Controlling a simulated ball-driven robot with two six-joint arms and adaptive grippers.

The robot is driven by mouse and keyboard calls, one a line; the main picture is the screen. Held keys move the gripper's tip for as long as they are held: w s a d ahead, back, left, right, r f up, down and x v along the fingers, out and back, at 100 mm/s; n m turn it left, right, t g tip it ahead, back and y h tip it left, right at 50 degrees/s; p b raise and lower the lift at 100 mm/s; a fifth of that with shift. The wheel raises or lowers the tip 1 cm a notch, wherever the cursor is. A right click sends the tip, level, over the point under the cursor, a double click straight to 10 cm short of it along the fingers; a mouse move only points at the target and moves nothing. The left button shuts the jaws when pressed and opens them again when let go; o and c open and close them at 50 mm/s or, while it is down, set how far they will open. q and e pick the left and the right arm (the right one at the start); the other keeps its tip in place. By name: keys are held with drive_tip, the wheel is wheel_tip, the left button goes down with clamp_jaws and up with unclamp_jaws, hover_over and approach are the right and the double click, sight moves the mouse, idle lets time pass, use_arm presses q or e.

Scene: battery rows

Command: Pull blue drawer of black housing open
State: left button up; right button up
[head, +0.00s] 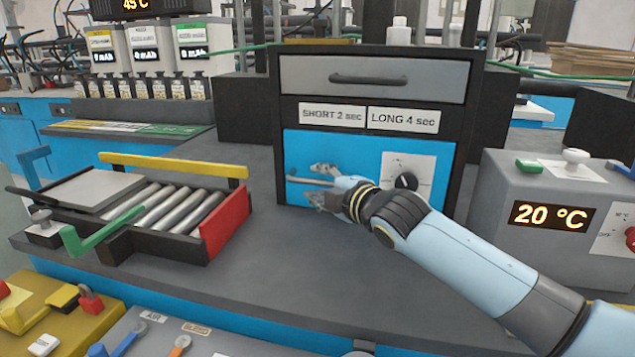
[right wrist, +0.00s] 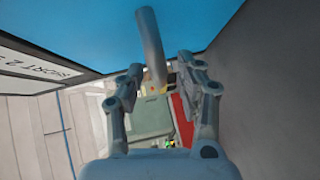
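The black housing (head: 268,135) stands at the back of the bench. Its blue drawer (head: 335,145) is in the lower part, its front about flush with the frame. The drawer's grey bar handle (head: 300,180) shows left of my right gripper (head: 318,184), which reaches in from the right. In the right wrist view the handle (right wrist: 150,45) runs between the two fingers of the right gripper (right wrist: 160,68), with a gap on either side. The fingers are open, one above and one below the handle in the head view. My left gripper is not in view.
A grey drawer (head: 375,76) with a black handle sits above. A dial (head: 405,181) is on the blue front's right. A roller tray (head: 225,228) stands left, and a grey box showing 20 °C (head: 500,185) stands right. The bench before the housing (head: 300,250) is clear.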

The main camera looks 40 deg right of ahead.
drive_tip(key=shift+w+f, duration=0.1)
drive_tip(key=shift+w, duration=0.45)
clamp_jaws()
